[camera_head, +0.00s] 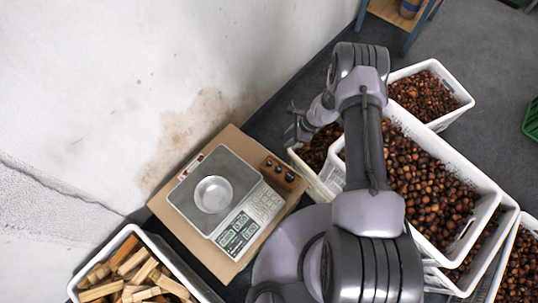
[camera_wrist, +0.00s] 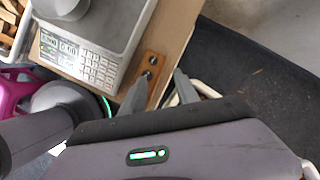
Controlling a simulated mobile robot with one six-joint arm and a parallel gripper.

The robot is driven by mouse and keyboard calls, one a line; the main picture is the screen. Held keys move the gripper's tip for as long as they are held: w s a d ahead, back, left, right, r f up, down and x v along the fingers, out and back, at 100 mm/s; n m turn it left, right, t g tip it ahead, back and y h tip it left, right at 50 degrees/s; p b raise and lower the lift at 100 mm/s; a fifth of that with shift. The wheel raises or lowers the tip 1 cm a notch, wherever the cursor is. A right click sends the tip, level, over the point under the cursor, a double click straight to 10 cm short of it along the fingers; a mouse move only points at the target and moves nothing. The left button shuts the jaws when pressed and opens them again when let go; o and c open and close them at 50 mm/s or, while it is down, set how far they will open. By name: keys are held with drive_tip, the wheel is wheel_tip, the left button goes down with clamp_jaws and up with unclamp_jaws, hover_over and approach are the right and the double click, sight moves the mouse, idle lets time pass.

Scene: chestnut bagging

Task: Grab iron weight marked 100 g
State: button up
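A small wooden block (camera_head: 271,178) holding several dark iron weights (camera_head: 279,169) lies on the cardboard, along the right side of the scale. The block (camera_wrist: 158,67) also shows in the wrist view, with two dark weights (camera_wrist: 153,60) visible. The markings are too small to read, so I cannot tell which is 100 g. My gripper (camera_head: 294,128) is above the block's far side in the head view. In the wrist view, my gripper (camera_wrist: 160,80) is open, its fingers apart with the block's end between them in the picture. Nothing shows in its grip.
A scale (camera_head: 254,200) with a metal bowl (camera_head: 213,194) stands on the cardboard (camera_head: 165,207). White crates of chestnuts (camera_head: 428,190) crowd the right. A crate of firewood (camera_head: 131,268) is at lower left. A wall borders the left.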

approach(269, 162)
drive_tip(key=f+b, duration=0.1)
drive_tip(key=b, duration=0.1)
drive_tip(key=f+b, duration=0.2)
drive_tip(key=b, duration=0.1)
drive_tip(key=shift+w+a+m+b, duration=0.1)
drive_tip(key=shift+a+m+b, duration=0.1)
drive_tip(key=shift+m+b, duration=0.2)
drive_tip(key=b+x, duration=0.3)
drive_tip(key=x, duration=0.2)
drive_tip(key=shift+a+f+b, duration=0.3)
drive_tip(key=shift+a+b, duration=0.05)
drive_tip(key=shift+b, duration=0.05)
drive_tip(key=shift+r, duration=0.15)
clamp_jaws()
